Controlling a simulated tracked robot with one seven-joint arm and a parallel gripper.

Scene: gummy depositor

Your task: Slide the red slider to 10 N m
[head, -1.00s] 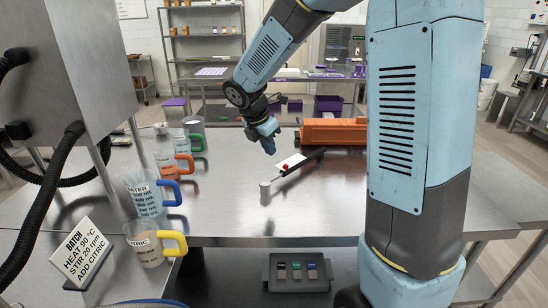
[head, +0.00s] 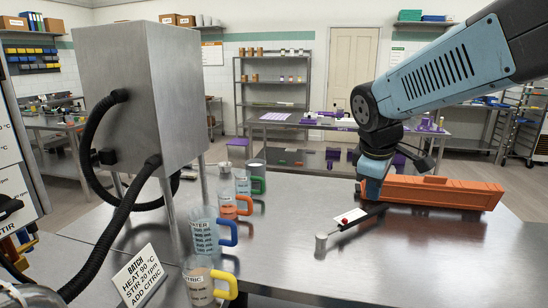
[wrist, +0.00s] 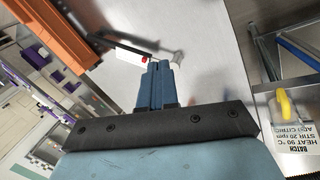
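The red slider (head: 345,221) is a small red knob on a white plate (head: 354,214) with a black bar along its side, lying on the steel table. A short metal cylinder (head: 321,242) is at its near end. The wrist view shows the red slider (wrist: 145,59) just beyond my fingertips. Its scale marks are too small to read. My gripper (head: 372,197) is above the table near the far end of the white plate. In the wrist view my gripper's (wrist: 160,66) two blue fingers are together, with nothing visible between them.
An orange housing (head: 445,193) lies behind the tool. Several jugs with coloured handles, including a yellow-handled one (head: 200,285), line the left. A batch sign (head: 138,276) and a grey metal box (head: 150,90) on legs stand there too. The table's front right (head: 430,260) is clear.

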